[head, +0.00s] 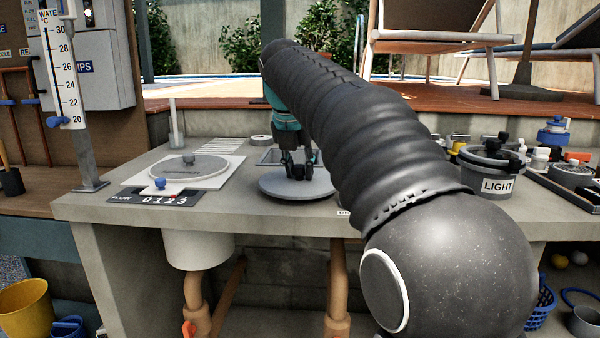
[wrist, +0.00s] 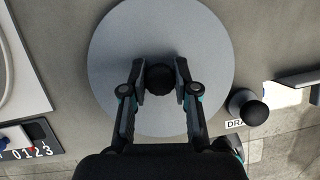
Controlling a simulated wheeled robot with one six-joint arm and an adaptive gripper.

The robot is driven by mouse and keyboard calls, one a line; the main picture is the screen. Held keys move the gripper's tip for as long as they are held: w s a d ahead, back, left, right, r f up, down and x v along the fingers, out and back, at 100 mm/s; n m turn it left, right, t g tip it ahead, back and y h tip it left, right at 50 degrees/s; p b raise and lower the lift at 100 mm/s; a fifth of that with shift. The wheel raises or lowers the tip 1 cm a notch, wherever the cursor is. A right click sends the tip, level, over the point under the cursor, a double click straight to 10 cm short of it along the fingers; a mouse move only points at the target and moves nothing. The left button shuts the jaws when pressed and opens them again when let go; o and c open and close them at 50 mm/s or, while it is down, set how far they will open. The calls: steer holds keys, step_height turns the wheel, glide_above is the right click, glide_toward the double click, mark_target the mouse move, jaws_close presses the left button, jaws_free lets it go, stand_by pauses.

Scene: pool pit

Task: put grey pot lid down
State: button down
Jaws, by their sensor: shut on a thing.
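The grey pot lid (head: 296,187) is a flat round disc with a dark knob, on or just above the grey counter in the middle of the head view. In the wrist view the lid (wrist: 204,55) fills the upper middle. My gripper (head: 298,168) comes down over it from above. In the wrist view my gripper (wrist: 160,78) is shut on the lid's black knob (wrist: 159,79), one finger on each side. The lid looks about level. Whether its underside touches the counter is not clear.
A round grey cover (head: 180,168) on a white plate lies to the left, with a dark number panel (head: 157,196) before it. A grey pot marked LIGHT (head: 490,172) stands right. The counter's front edge is close.

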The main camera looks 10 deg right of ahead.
steer(key=shift+f, duration=0.3)
steer(key=c, duration=0.9)
jaws_free()
steer(key=shift+r, duration=0.1)
steer(key=shift+p+v, duration=0.8)
steer(key=shift+v, duration=5.3)
steer(key=s+d+f+m, duration=0.1)
steer(key=s+f+m, duration=0.7)
steer(key=f+m, duration=0.2)
steer(key=s+f+m+t+y, duration=0.1)
steer(key=s+f+m, duration=0.8)
steer(key=f+m, duration=0.1)
steer(key=s+d+f+m+y, duration=0.1)
steer(key=s+f+m, duration=0.8)
steer(key=f+m, duration=0.1)
steer(key=shift+d+f, duration=0.35)
steer(key=shift+f, duration=0.5)
